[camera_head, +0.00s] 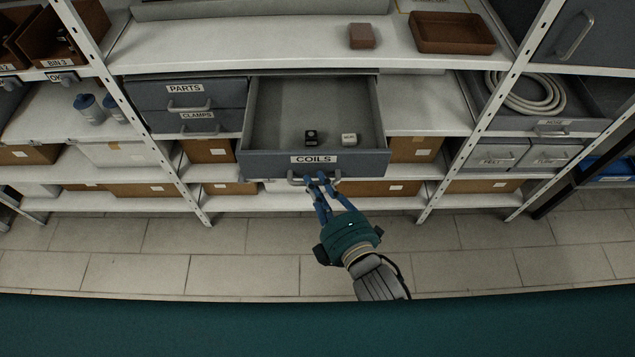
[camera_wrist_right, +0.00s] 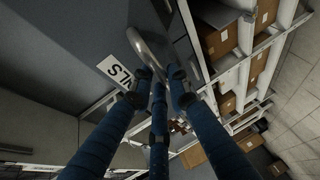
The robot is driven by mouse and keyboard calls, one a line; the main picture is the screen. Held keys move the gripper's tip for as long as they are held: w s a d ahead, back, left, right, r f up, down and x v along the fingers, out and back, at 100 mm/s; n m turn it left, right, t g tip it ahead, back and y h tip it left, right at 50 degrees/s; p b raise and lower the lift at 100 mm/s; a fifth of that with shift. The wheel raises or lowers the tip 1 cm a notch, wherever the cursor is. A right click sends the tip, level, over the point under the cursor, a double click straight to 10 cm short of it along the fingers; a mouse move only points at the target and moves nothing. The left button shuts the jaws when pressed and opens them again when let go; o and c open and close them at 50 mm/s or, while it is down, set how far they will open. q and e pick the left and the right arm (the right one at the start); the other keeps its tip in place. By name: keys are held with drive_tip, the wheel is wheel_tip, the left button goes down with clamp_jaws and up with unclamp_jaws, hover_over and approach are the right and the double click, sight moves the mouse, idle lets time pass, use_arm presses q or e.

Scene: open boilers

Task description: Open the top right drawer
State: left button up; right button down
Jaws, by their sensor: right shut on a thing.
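The drawer labelled COILS (camera_head: 314,160) is pulled far out of the middle shelf unit in the head view, with a dark small block (camera_head: 311,137) and a light small block (camera_head: 349,139) inside. My right gripper (camera_head: 318,180) is at the drawer's front, shut on its curved metal handle (camera_head: 297,181). In the right wrist view, the blue fingers (camera_wrist_right: 158,85) close around the handle (camera_wrist_right: 150,50), beside the white label (camera_wrist_right: 121,70). My left gripper is not in view.
Drawers labelled PARTS (camera_head: 185,89) and CLAMPS (camera_head: 198,116) are closed to the left. A brown tray (camera_head: 452,47) and a brown block (camera_head: 361,36) sit on the shelf above. A coiled hose (camera_head: 522,92) lies in a right-hand drawer. The tiled floor (camera_head: 240,270) is clear.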

drive_tip(key=c, duration=1.6)
unclamp_jaws()
drive_tip(key=shift+c, duration=0.2)
drive_tip(key=shift+s, duration=0.1)
drive_tip(key=v, duration=1.2)
drive_tip(key=s+d+f+m+g+h, duration=0.1)
drive_tip(key=s+d+f+m+g, duration=0.15)
drive_tip(key=f, duration=0.95)
drive_tip(key=s+d+f+m+g+h, duration=0.2)
drive_tip(key=s+d+f+m, duration=0.15)
drive_tip(key=f, duration=0.85)
drive_tip(key=s+d+f+m+g+h, duration=0.1)
drive_tip(key=s+d+f+m+g, duration=0.2)
drive_tip(key=f, duration=0.8)
drive_tip(key=s+d+f+m+g+h, duration=0.1)
drive_tip(key=s+d+f+m+g, duration=0.2)
drive_tip(key=s+f, duration=0.5)
drive_tip(key=s+d+f+m+g+h, duration=0.1)
drive_tip(key=s+d+f+m+g, duration=0.2)
drive_tip(key=s+d+f+m, duration=0.3)
drive_tip(key=s+f+m, duration=0.1)
drive_tip(key=s+f, duration=0.1)
drive_tip(key=s, duration=0.2)
drive_tip(key=shift+s, duration=0.2)
